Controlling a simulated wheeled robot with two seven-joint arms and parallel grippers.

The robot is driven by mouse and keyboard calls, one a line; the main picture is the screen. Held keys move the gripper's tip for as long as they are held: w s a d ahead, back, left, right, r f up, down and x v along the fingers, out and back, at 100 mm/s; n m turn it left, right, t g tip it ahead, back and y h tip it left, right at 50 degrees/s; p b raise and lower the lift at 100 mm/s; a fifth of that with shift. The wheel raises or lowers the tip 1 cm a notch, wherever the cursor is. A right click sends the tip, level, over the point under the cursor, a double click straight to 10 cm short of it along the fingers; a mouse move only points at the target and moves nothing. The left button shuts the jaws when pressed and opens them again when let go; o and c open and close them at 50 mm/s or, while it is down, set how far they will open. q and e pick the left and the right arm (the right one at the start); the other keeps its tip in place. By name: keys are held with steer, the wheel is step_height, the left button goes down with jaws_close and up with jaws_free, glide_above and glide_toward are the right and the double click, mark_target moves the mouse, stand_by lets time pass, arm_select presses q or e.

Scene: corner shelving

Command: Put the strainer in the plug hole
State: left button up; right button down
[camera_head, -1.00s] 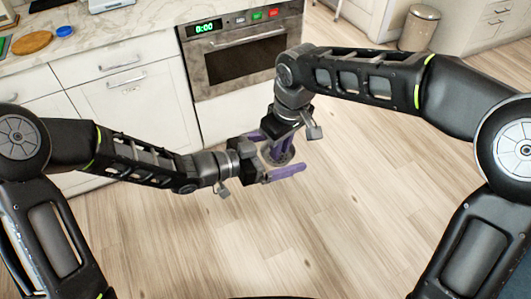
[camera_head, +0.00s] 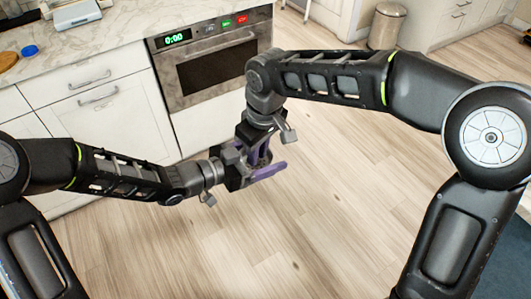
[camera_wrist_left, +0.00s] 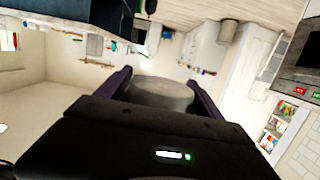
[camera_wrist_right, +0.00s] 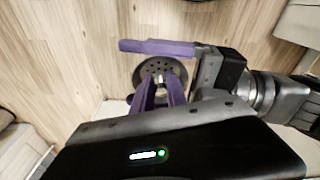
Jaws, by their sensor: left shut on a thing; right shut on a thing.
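The strainer is a round grey metal disc with holes (camera_wrist_right: 150,68), seen in the right wrist view with a small knob at its middle. My right gripper (camera_wrist_right: 160,88) is shut on this knob. My left gripper (camera_wrist_left: 160,82) has its purple fingers on either side of the strainer's grey body (camera_wrist_left: 163,92) and is shut on it. In the head view, the left gripper (camera_head: 262,160) and the right gripper (camera_head: 261,154) meet above the floor, and they mostly hide the strainer. The plug hole is not in view.
A marble counter (camera_head: 90,42) above white cabinets (camera_head: 105,100) runs along the upper left, with an oven (camera_head: 212,65) at its right end. A round board (camera_head: 7,61) and a blue lid (camera_head: 29,51) lie on it. The wooden floor (camera_head: 340,200) is clear. A bin (camera_head: 386,27) stands farther back.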

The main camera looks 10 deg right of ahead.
mark_target(263, 166)
arm_select(q)
steer(key=shift+c, duration=1.7)
arm_select(e)
steer(key=c, duration=1.3)
jaws_free()
steer(key=shift+o, duration=0.2)
step_height(263, 166, up, 12)
steer(key=s+d, duration=0.1)
steer(key=shift+s, duration=0.2)
steer(key=shift+f, duration=0.1)
